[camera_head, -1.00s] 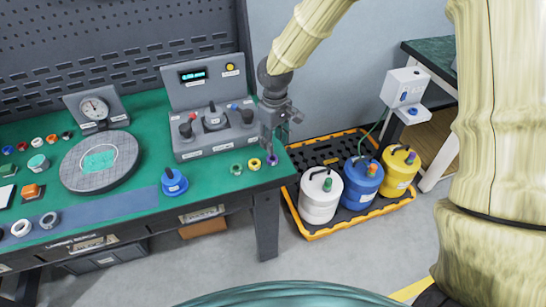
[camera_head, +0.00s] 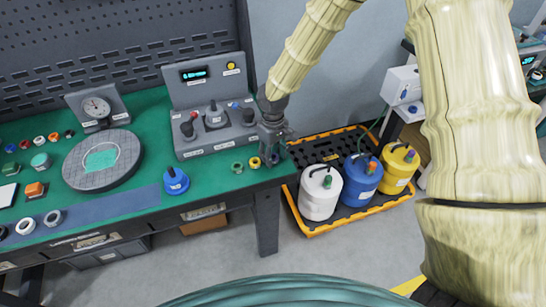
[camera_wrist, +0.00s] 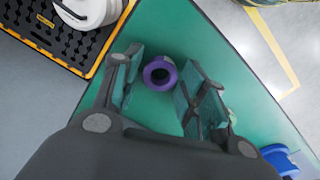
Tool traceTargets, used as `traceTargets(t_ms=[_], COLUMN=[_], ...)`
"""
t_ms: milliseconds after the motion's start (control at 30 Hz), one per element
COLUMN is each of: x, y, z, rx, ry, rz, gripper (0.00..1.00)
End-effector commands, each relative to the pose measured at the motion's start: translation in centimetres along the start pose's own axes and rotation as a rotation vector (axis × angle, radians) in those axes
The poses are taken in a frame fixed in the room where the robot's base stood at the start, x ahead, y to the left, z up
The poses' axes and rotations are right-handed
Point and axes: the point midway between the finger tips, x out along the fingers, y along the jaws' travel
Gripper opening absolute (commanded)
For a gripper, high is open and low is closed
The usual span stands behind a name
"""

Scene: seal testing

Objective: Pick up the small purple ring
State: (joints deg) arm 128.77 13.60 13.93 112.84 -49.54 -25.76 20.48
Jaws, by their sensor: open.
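The small purple ring (camera_wrist: 173,72) lies flat on the green bench top (camera_wrist: 165,25) in the wrist view, its dark hole facing up. My gripper (camera_wrist: 160,77) is open, with one finger to the left of the ring and one to the right. The right finger appears closer to the ring than the left, and nothing is held. In the head view my gripper (camera_head: 271,155) is over the front right corner of the bench, and it mostly hides the ring.
A yellow ring (camera_head: 254,162) and a green ring (camera_head: 237,167) lie just left of my gripper. The control panel (camera_head: 212,118) stands behind them. White, blue and yellow containers stand on a floor tray (camera_head: 310,233) beyond the bench's right edge.

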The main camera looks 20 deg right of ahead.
Motion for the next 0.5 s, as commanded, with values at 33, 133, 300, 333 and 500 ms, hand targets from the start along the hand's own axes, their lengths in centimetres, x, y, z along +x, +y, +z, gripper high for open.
traceTargets(t_ms=[33, 133, 300, 333, 500], x=[0.1, 0.16, 0.15, 0.15, 0.14], y=[0.01, 0.02, 0.02, 0.02, 0.02], z=[-0.01, -0.03, -0.03, -0.03, -0.03], rx=[0.0, -0.001, 0.0, 0.0, 0.0], ry=[0.0, 0.001, 0.001, 0.001, 0.001], rz=[0.0, 0.0, 0.0, 0.0, 0.0], gripper=[0.42, 0.42, 0.35, 0.29, 0.2])
